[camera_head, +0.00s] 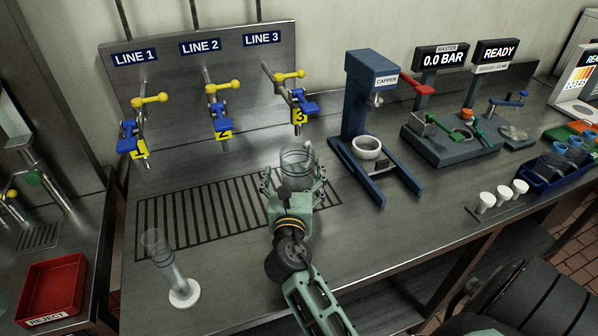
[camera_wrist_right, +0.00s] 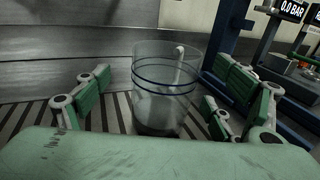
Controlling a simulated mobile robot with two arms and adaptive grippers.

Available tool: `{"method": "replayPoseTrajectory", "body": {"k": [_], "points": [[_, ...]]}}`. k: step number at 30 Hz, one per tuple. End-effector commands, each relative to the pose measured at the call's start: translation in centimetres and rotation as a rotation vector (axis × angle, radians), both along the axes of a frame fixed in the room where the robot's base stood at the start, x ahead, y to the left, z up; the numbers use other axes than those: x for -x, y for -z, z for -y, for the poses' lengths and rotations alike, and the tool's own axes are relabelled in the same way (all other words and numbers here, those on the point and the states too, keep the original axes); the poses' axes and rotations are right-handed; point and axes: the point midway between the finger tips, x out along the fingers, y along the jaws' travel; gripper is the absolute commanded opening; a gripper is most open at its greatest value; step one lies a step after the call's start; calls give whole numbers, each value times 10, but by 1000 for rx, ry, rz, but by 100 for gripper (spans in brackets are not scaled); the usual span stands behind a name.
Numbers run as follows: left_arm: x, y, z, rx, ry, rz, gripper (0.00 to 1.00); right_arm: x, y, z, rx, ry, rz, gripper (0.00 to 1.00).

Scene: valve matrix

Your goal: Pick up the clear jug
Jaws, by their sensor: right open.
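The clear jug (camera_head: 297,160) stands upright on the slotted drain grate, below and near the LINE 3 tap. In the right wrist view the jug (camera_wrist_right: 163,92) is see-through with two dark rings around its upper part. My right gripper (camera_head: 293,184) is open, with one finger on each side of the jug. In the right wrist view the fingers of my right gripper (camera_wrist_right: 163,108) show gaps to the jug on both sides. The jug's base is partly hidden behind the gripper's palm. My left gripper is not in view.
A clear cylinder on a white base (camera_head: 184,293) stands front left. The blue capper (camera_head: 372,95) stands right of the jug. Taps with yellow and blue handles (camera_head: 300,107) hang above the grate (camera_head: 165,215). A red reject bin (camera_head: 52,285) is far left.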

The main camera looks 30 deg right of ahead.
Motion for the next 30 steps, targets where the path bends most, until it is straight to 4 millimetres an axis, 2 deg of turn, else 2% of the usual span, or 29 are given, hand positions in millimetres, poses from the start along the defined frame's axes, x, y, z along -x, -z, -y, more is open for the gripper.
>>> {"method": "replayPoseTrajectory", "body": {"k": [8,12,21,30], "points": [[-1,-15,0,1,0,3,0,-26,-7,29,-1,2,1,87],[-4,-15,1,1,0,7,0,-40,-4,38,0,0,0,87],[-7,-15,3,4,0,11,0,-43,-3,40,-1,1,0,86],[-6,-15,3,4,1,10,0,-43,-3,40,-1,1,0,60]]}}
